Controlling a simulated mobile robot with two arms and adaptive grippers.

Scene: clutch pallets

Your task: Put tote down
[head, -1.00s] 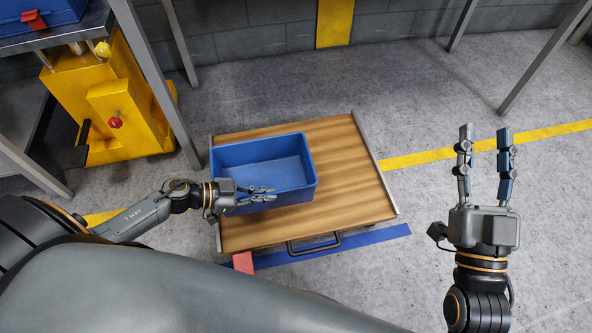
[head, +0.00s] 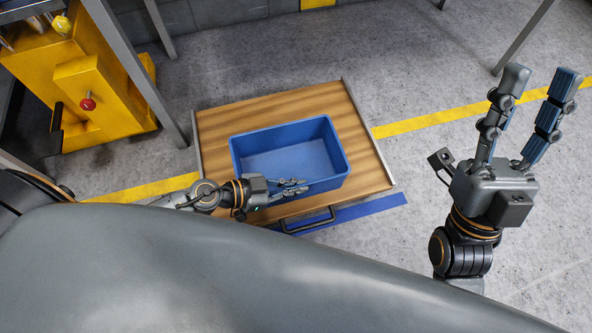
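The blue tote (head: 300,137) is upright and its inside looks empty. It appears over the middle of the wooden platform (head: 225,119); I cannot tell whether its base touches the wood. My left gripper (head: 293,187) is at the tote's near wall, its fingers close together along the rim and apparently shut on it. The fingers hide part of that wall. My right gripper (head: 540,85) is raised at the right, fingers spread and empty, well away from the tote.
The platform has metal side edges and a black handle (head: 308,222) at its near side. A yellow machine stand (head: 105,90) with a red button and a grey post stand at the left. A blue floor strip (head: 365,210) lies in front. Grey floor is clear at the right.

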